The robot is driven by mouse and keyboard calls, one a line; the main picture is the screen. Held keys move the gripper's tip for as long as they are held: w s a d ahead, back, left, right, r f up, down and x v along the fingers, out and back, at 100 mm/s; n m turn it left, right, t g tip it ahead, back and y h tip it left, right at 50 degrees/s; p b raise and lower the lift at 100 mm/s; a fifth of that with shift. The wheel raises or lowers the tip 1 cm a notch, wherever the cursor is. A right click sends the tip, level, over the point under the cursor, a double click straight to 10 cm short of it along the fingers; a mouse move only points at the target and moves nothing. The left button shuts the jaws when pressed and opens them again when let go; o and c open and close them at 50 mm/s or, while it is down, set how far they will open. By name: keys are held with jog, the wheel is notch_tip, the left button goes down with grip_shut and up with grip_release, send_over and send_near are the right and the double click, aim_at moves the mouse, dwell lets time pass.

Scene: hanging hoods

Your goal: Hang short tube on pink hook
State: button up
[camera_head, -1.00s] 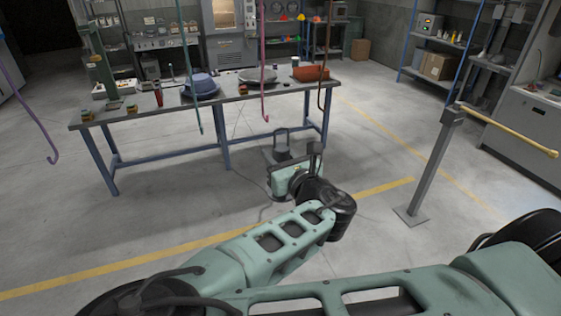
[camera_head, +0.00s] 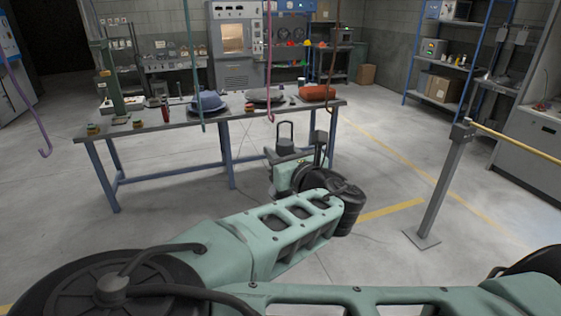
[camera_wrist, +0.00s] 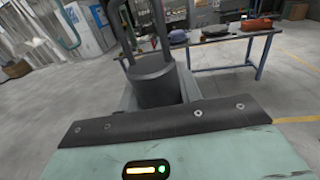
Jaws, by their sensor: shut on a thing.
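The pink hook (camera_head: 270,85) hangs from above, in front of the workbench in the head view, its curved end low near the bench edge. My gripper (camera_head: 296,152) is just below and right of that end in the picture; the gap in depth is unclear. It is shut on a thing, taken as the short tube. A dark upright loop (camera_head: 286,127) stands at the gripper, but I cannot tell tube from fingers. In the wrist view a dark cylinder (camera_wrist: 153,82) with upright bars shows ahead of the hand. The pink hook is not clearly seen there.
A purple hook (camera_head: 25,110), a teal hook (camera_head: 194,75) and a brown hook (camera_head: 332,75) hang alongside. The workbench (camera_head: 230,112) with bowls and small parts stands behind. A grey post (camera_head: 440,190) with a yellow rail (camera_head: 515,140) is at right. Floor at left is clear.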

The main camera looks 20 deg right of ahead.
jog(key=shift+f+b, duration=0.15)
jog(key=shift+b, duration=0.15)
jog(key=shift+w+d, duration=0.1)
jog(key=shift+w, duration=1.75)
jog(key=shift+w, duration=0.55)
jog(key=shift+w, duration=1.05)
jog(key=shift+w, duration=1.45)
jog(key=shift+f+b, duration=1.25)
jog(key=shift+b, duration=0.05)
